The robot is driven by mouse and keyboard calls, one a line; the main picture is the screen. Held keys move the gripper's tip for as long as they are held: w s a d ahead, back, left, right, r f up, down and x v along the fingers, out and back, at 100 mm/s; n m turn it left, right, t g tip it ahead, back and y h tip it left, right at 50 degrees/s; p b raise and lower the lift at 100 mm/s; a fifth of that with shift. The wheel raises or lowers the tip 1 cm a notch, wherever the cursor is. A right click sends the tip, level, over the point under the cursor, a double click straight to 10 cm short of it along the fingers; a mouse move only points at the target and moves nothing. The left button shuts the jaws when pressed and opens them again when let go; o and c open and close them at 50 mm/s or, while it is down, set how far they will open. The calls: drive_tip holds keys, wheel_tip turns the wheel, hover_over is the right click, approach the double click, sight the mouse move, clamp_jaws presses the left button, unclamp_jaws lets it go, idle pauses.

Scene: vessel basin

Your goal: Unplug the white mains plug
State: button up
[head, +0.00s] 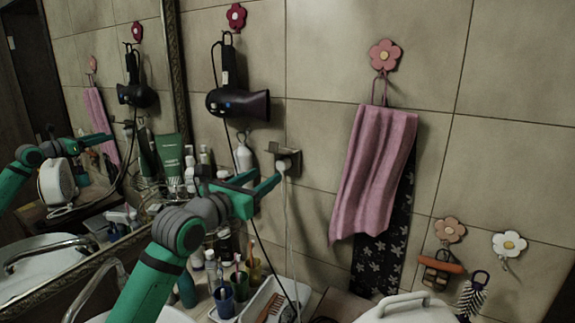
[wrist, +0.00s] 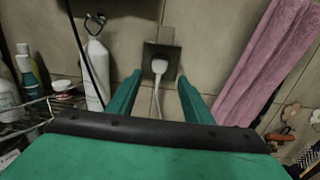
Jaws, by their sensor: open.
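The white mains plug (wrist: 159,67) sits in a dark socket plate (wrist: 160,50) on the tiled wall, with its white cord hanging down. In the head view the plug (head: 283,166) shows at the socket plate (head: 290,156), just beyond my fingertips. My gripper (head: 262,178) is open and empty, pointing at the wall. In the wrist view the two green fingers of my gripper (wrist: 160,82) stand apart, one on each side of the plug and cord. I see no contact with the plug. How far the fingertips are from the wall is hard to tell.
A pink towel (head: 374,170) hangs right of the socket. A black hair dryer (head: 238,103) hangs above left, its dark cord running down. Cups and a white tray (head: 262,301) are below; a mirror is at left.

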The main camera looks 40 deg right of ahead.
sight(280, 166)
drive_tip(key=shift+w+d, duration=0.1)
drive_tip(key=x, duration=0.5)
drive_tip(key=shift+w+d, duration=0.1)
drive_tip(key=shift+w, duration=0.05)
drive_tip(key=d, duration=0.3)
drive_tip(key=shift+w, duration=0.2)
drive_tip(key=shift+w+d, duration=0.15)
drive_tip(key=shift+d, duration=0.05)
drive_tip(key=shift+w+a, duration=0.15)
drive_tip(key=shift+w, duration=0.05)
idle(0.4)
